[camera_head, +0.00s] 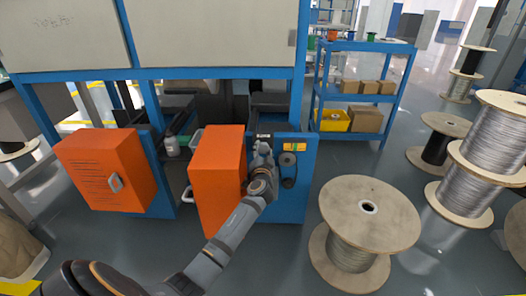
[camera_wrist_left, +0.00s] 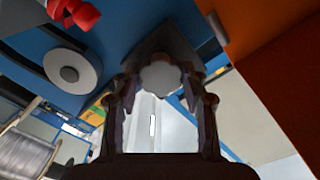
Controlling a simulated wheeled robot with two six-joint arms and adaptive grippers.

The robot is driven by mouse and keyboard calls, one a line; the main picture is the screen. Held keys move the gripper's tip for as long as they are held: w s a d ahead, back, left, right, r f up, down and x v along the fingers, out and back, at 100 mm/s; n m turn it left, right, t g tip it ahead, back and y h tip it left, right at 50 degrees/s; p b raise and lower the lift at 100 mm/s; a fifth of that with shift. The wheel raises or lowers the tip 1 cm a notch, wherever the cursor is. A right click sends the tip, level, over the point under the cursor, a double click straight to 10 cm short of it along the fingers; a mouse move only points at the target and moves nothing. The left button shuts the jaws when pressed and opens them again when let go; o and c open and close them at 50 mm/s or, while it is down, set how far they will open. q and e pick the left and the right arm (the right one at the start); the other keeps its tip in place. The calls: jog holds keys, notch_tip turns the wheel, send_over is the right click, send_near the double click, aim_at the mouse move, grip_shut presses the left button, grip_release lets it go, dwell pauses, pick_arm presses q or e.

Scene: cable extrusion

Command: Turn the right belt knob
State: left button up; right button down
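My left gripper (camera_head: 263,150) is in front of the blue machine panel (camera_head: 296,207), between the orange cabinet and a dark round part (camera_head: 287,160) on the panel. In the left wrist view, its two fingers (camera_wrist_left: 160,88) stand apart, with a pale grey scalloped knob (camera_wrist_left: 160,77) between them in the picture. Gaps show on both sides of this knob, and I cannot tell whether the fingertips touch it. The gripper hides the knob in the head view. My right gripper is in neither view.
An orange cabinet (camera_head: 218,180) stands close left of my left gripper. The left wrist view also shows a red knob (camera_wrist_left: 75,12) and a pale round disc (camera_wrist_left: 70,68). A large wooden spool (camera_head: 365,215) stands on the floor at the right, near a blue shelf (camera_head: 362,98).

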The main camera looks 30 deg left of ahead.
pick_arm(q)
jog(key=shift+o, duration=1.2)
notch_tip(320, 180, up, 10)
